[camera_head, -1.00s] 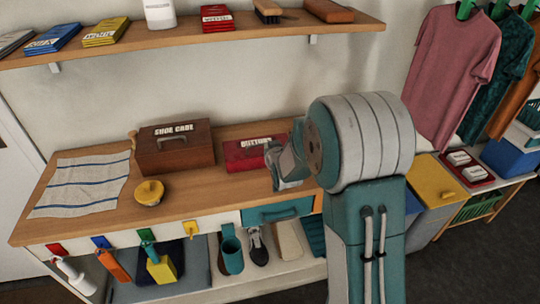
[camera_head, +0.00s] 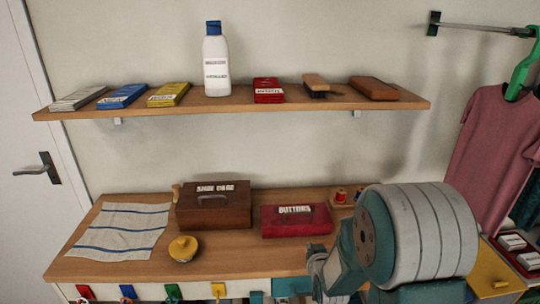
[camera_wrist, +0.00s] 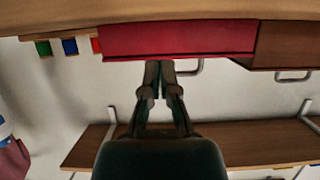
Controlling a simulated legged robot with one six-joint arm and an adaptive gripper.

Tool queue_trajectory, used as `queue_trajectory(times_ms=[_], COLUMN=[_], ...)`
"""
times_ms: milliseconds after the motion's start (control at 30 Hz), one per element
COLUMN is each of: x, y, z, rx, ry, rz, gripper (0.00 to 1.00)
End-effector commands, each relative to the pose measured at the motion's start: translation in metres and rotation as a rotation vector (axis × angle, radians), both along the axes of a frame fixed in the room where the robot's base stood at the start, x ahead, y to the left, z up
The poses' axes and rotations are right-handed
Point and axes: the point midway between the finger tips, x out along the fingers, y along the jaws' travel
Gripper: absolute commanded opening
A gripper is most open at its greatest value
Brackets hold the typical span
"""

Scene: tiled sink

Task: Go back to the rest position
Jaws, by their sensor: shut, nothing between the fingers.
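My gripper (camera_head: 317,252) is low in the head view, just in front of the worktable and to the lower right of the red box marked BUTTONS (camera_head: 296,221). In the wrist view, which looks upside down, my gripper's fingers (camera_wrist: 159,66) are together with nothing between them. Their tips overlap the edge of the red box (camera_wrist: 178,40) in that picture. I cannot tell the exact gap, but no grasp shows. My arm hides part of the table's right end.
A brown SHOE CARE box (camera_head: 213,212), a yellow-lidded tin (camera_head: 183,248) and a striped cloth (camera_head: 120,232) lie on the worktable (camera_head: 235,262). Above is a wall shelf (camera_head: 215,104) with a white bottle (camera_head: 216,65), packets and brushes. A pink shirt (camera_head: 497,140) hangs at right.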

Motion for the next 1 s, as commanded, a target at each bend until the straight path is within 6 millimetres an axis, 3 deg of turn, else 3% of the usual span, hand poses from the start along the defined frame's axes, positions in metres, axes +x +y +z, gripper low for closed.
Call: queue_trajectory(times_ms=[167, 467, 767, 1000], x=[-0.015, -0.072, -0.158, -0.24], y=[0.001, 0.004, 0.007, 0.01], z=[0.04, 0.101, 0.147, 0.17], rx=[-0.004, -0.006, -0.004, -0.001], ry=[0.072, 0.26, 0.444, 0.592], rz=[-0.002, -0.006, -0.008, -0.004], gripper=[0.0, 0.0, 0.0, 0.0])
